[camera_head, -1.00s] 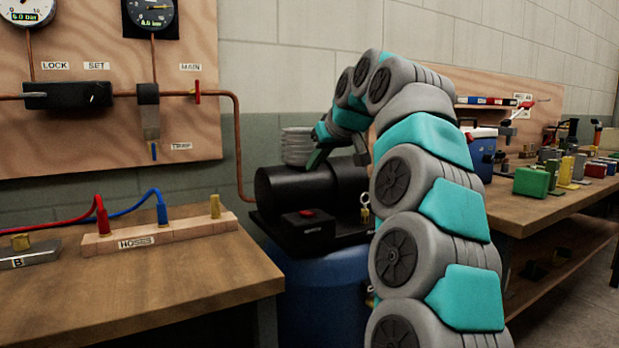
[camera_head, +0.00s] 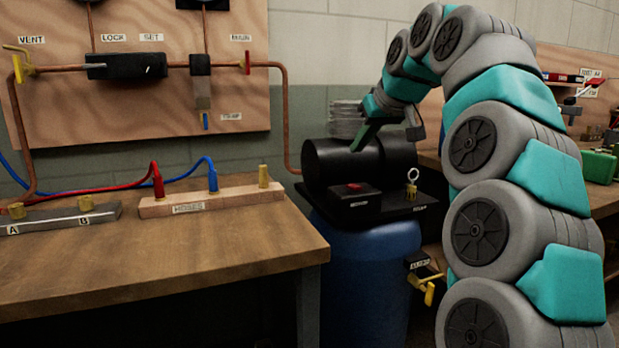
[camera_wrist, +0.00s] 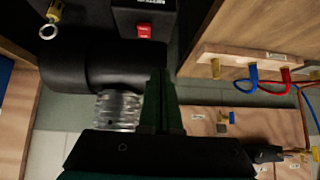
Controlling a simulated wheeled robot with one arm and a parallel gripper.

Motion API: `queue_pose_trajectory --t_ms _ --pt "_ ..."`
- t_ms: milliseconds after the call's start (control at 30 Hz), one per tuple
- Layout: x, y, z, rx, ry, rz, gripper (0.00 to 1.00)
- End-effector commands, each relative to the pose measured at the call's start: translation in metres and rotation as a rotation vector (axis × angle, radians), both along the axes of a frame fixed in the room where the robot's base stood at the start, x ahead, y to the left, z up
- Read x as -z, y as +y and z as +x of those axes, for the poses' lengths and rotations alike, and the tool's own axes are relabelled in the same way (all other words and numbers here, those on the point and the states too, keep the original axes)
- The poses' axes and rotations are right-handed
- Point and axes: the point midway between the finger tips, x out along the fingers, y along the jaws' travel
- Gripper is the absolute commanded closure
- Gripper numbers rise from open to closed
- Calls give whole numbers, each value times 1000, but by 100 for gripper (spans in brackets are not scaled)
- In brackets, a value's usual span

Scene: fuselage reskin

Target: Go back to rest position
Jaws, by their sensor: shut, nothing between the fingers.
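My arm curves up on the right of the head view and bends down toward the black compressor (camera_head: 345,160). My gripper (camera_head: 362,140) is in front of the compressor's upper body, with its fingers together and nothing held. In the wrist view the gripper fingers (camera_wrist: 163,85) point at the compressor body (camera_wrist: 95,65) and look close to it. I cannot tell whether they touch it. A ribbed grey cylinder (camera_wrist: 117,110) shows beside the fingers.
A wooden bench (camera_head: 150,265) with the HOSES block (camera_head: 212,197) stands on the left. A blue tank (camera_head: 365,270) with a yellow valve (camera_head: 428,285) is below the compressor. A gauge panel (camera_head: 130,110) is on the wall. Another bench (camera_head: 608,200) is behind my arm.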

Motion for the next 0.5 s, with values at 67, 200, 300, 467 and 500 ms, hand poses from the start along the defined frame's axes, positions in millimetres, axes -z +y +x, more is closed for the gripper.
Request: queue_pose_trajectory --t_ms 67,200,300,467,500 --pt "15 10 -18 -15 50 -9 100" --pt "47 24 -49 -29 137 -23 100" --pt "72 32 -73 -32 199 -39 100" --pt "116 39 -118 -23 304 -65 100" --pt "126 40 -130 -18 326 -73 100"
